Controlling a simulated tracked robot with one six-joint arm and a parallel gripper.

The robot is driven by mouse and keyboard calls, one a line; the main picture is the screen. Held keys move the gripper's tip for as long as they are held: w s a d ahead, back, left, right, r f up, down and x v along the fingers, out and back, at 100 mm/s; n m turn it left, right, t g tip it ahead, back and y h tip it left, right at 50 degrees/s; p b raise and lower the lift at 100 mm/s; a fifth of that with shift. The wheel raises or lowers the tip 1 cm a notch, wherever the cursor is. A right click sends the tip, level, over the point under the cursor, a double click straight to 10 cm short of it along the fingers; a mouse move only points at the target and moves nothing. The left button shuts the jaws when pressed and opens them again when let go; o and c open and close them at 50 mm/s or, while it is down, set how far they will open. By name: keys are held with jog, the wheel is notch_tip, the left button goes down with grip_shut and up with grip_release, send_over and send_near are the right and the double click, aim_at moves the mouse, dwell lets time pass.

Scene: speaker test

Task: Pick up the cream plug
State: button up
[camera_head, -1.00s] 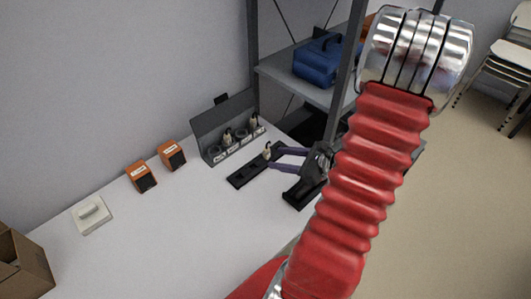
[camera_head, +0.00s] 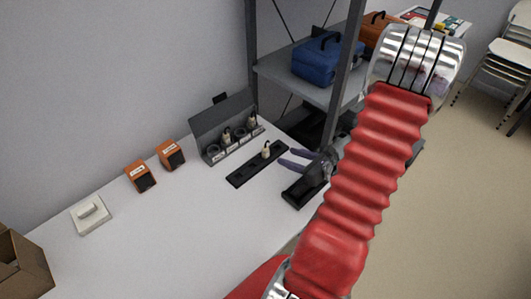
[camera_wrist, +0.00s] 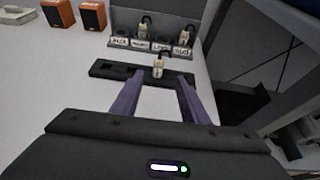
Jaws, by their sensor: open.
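A cream plug (camera_head: 266,150) stands upright on a black strip (camera_head: 243,177) on the white table. It also shows in the wrist view (camera_wrist: 158,67), just beyond and between the purple fingertips. My gripper (camera_head: 286,157) is open and empty, to the right of the plug in the head view, with a gap between them. In the wrist view, the fingers (camera_wrist: 160,80) point toward the strip. Other cream plugs with black cables (camera_wrist: 184,38) stand in the grey socket panel behind.
The grey panel (camera_head: 217,127) has several labelled sockets. Two orange boxes (camera_head: 140,175) and a white switch block (camera_head: 91,214) stand left. A cardboard box (camera_head: 30,265) is at the table's left end. A shelf post (camera_head: 342,80) rises behind my arm. The middle table is clear.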

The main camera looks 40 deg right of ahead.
aim_at(268, 150)
jog(key=shift+x, duration=2.85)
jog(key=shift+w, duration=0.15)
jog(key=shift+x, duration=2.45)
jog(key=shift+c, duration=0.2)
grip_shut()
